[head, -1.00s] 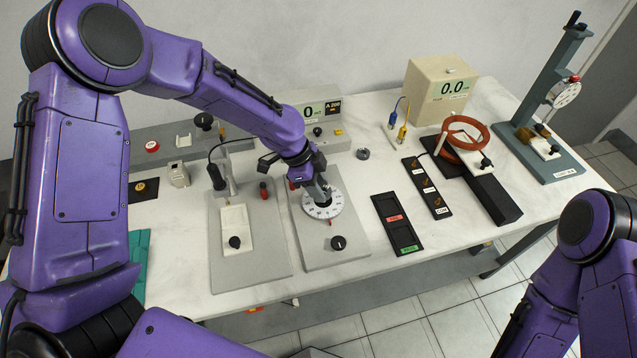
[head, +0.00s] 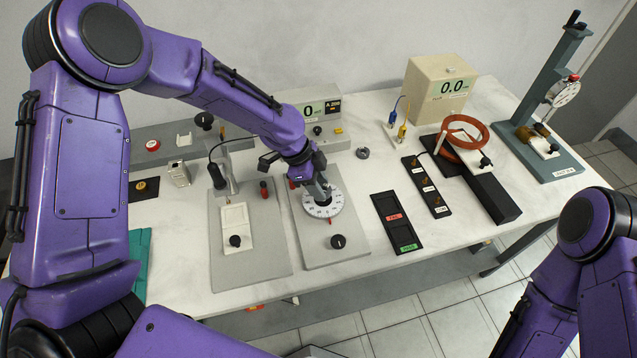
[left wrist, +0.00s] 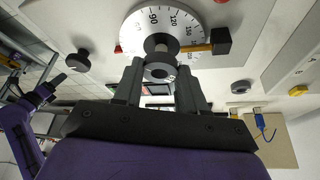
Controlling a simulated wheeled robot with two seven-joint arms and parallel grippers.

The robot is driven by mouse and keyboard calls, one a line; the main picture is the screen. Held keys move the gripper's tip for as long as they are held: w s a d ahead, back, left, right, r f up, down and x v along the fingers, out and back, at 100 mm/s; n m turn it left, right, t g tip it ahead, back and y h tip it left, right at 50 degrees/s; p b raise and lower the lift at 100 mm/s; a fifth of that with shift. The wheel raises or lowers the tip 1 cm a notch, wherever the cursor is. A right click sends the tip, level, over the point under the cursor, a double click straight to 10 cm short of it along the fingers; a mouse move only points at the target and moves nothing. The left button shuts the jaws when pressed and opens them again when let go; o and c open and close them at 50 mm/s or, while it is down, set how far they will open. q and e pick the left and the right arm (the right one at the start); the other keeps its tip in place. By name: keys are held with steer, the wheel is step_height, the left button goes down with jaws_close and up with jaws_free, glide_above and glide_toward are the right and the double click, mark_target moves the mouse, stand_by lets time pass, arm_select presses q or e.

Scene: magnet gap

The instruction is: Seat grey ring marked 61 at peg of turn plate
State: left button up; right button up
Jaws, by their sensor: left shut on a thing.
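The turn plate (head: 338,207) is a white dial with degree numbers on a grey base board. My left gripper (head: 325,192) is over the dial, pointing down. In the left wrist view its fingers (left wrist: 160,82) are shut on a dark grey ring (left wrist: 158,69), which lies in line with the peg. I cannot tell whether the ring touches or surrounds the peg. Its number is too small to read. My right gripper is out of view.
Another dark grey ring (head: 363,153) lies on the table behind the plate. A black two-slot tray (head: 397,224) lies to the right. A black knob (head: 338,241) stands in front of the dial. A stand with a white pad (head: 236,218) is to the left.

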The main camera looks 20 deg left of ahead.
arm_select(q)
steer(key=shift+f, duration=0.25)
stand_by(0.3)
steer(key=shift+f+b, duration=0.55)
steer(key=shift+f, duration=0.2)
steer(key=o, duration=1.1)
steer(key=shift+o, duration=0.2)
steer(key=shift+r, duration=0.2)
steer(key=w+b+v, duration=0.1)
steer(key=v, duration=0.9)
steer(key=shift+s+a, duration=0.2)
steer(key=shift+s, duration=0.25)
steer(key=shift+r, duration=0.15)
steer(key=shift+s, duration=0.1)
